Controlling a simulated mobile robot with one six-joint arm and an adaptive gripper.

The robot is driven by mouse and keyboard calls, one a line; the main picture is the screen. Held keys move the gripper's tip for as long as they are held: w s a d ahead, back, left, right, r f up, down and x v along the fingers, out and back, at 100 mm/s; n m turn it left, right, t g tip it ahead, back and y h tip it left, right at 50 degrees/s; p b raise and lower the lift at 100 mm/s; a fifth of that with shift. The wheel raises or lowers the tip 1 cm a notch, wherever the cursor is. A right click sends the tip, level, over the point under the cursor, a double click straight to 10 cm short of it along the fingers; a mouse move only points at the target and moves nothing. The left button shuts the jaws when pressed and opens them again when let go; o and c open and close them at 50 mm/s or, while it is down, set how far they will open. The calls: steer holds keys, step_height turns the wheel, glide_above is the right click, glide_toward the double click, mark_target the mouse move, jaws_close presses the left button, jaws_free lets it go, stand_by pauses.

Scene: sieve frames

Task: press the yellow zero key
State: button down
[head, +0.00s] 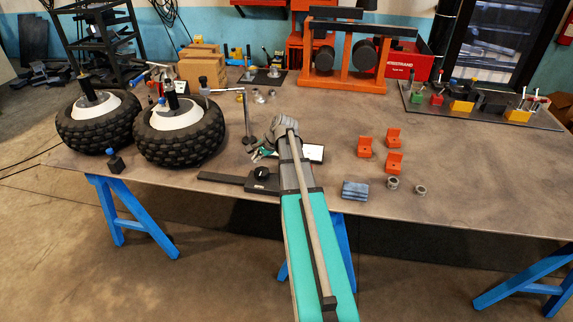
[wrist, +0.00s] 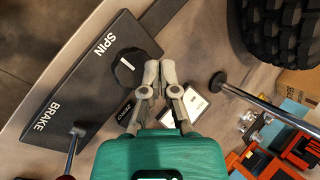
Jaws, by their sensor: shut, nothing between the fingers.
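No yellow key shows in either view. In the wrist view, a small dark panel with white lettering that looks like "ZERO" (wrist: 113,103) lies left of my fingers and is partly hidden by them. A white display (wrist: 194,103) shows to their right, and also in the head view (head: 314,153). My gripper (wrist: 159,68) is shut and empty, its fingertips together above the table, right of a black knob (wrist: 129,70). In the head view my gripper (head: 281,131) hides much of what lies beneath it. Whether the fingertips touch anything cannot be told.
A black plate marked SPIN and BRAKE (wrist: 62,92) lies close by, with a lever (wrist: 74,146). An upright metal stand (head: 247,122) is left of my gripper. Orange brackets (head: 365,146) lie right; the right front table is clear.

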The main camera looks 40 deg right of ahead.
steer(key=d+r+m+t, duration=0.1)
steer(key=d+m+t, duration=0.2)
steer(key=d, duration=1.1)
steer(key=m, duration=0.3)
steer(key=shift+w+d+r, duration=0.15)
steer(key=shift+d+r, duration=0.2)
steer(key=shift+d, duration=0.05)
steer(key=shift+f+b, duration=0.15)
steer(key=shift+b, duration=0.25)
step_height(320, 180, down, 8)
steer(key=b, duration=0.8)
steer(key=shift+f, duration=0.25)
steer(key=shift+f+b, duration=0.1)
steer(key=shift+b, duration=0.25)
steer(key=shift+f+b, duration=0.3)
steer(key=shift+f+b, duration=0.6)
steer(key=shift+b, duration=0.05)
stand_by(0.9)
steer(key=shift+r, duration=0.1)
steer(key=shift+r+p, duration=0.95)
steer(key=shift+p, duration=0.15)
